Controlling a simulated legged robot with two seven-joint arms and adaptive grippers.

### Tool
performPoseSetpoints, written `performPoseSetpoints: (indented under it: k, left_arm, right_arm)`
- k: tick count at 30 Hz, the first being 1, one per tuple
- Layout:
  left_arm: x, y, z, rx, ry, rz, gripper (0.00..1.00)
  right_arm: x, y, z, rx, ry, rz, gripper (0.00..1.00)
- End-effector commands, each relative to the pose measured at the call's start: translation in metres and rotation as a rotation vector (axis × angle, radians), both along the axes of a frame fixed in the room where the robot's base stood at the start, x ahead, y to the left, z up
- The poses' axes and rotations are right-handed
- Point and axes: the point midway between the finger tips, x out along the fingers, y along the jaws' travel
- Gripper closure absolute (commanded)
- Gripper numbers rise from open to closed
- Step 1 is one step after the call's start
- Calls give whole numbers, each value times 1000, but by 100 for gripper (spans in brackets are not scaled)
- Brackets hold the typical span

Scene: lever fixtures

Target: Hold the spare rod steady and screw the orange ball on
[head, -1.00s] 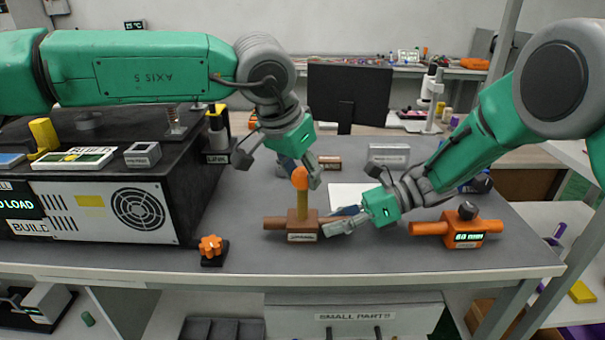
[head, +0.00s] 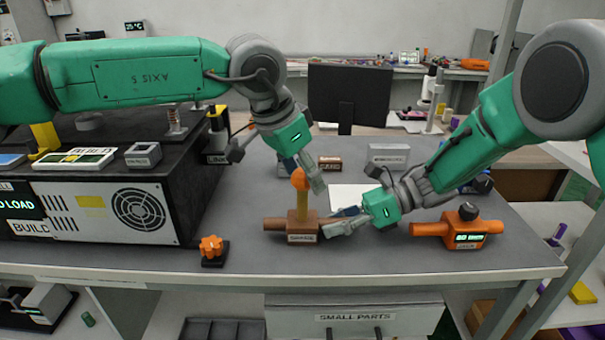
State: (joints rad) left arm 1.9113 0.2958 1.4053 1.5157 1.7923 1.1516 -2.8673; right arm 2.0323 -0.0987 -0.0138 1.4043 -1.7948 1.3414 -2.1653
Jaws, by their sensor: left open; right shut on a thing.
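An orange fixture (head: 463,228) with a display and dark knob stands to the right. A small orange knob (head: 211,246) is at the front left. A dark machine case (head: 90,205) fills the left. Behind are a grey block (head: 388,156) and a white sheet (head: 350,196).

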Motion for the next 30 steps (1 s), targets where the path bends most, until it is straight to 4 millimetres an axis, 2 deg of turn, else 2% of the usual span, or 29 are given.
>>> performPoseSetpoints:
  k: [15,24,30]
  left_arm:
    - [0,0,28,-1,0,1,40]
    - [0,0,29,0,0,6,40]
    - [-1,-1,29,3,-4,209,40]
  right_arm:
    - [1,-1,-1,-2,1,-3,100]
    - [1,-1,-1,-2,1,-3,100]
    - [1,-1,-1,-2,1,-3,100]
